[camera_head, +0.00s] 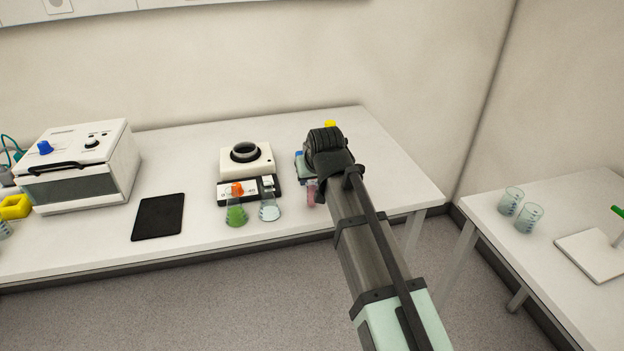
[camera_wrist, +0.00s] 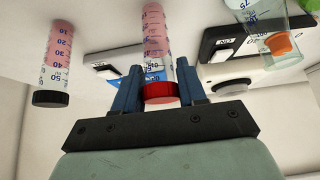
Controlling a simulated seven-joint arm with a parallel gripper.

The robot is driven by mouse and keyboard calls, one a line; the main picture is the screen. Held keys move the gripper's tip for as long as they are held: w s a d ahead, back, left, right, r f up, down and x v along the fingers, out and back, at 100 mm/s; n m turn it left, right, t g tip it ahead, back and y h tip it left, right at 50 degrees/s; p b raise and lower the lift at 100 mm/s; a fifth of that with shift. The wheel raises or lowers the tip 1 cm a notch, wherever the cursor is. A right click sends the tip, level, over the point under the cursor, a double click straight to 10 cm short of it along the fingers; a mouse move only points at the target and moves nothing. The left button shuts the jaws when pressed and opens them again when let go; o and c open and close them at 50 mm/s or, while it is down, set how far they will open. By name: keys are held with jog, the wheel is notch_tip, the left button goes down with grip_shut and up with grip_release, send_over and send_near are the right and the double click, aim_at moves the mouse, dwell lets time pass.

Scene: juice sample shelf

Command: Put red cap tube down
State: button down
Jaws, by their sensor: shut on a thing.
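The red cap tube (camera_wrist: 157,35) has a clear graduated body with pink contents. In the wrist view its red cap (camera_wrist: 160,93) sits between the blue fingers of my gripper (camera_wrist: 160,72), which is shut on it. A second pink graduated tube (camera_wrist: 56,55) with a black cap is to its left, apart from the fingers. In the head view my arm hides the gripper and the held tube is not clearly seen. One pink tube (camera_head: 311,193) shows beside my arm near the table's front; I cannot tell which tube it is.
A green flask (camera_head: 236,214) and a clear flask (camera_head: 269,208) stand at the table's front, before a white device (camera_head: 246,160). A black mat (camera_head: 158,217) and a white box-shaped machine (camera_head: 80,165) are further left. The white table (camera_head: 395,187) is clear right of my arm.

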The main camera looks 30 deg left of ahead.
jog(key=shift+f, duration=0.35)
jog(key=shift+f, duration=0.1)
jog(key=c, duration=0.6)
grip_release()
jog(key=shift+c, duration=0.2)
jog(key=v, duration=1.2)
jog(key=shift+s, duration=0.1)
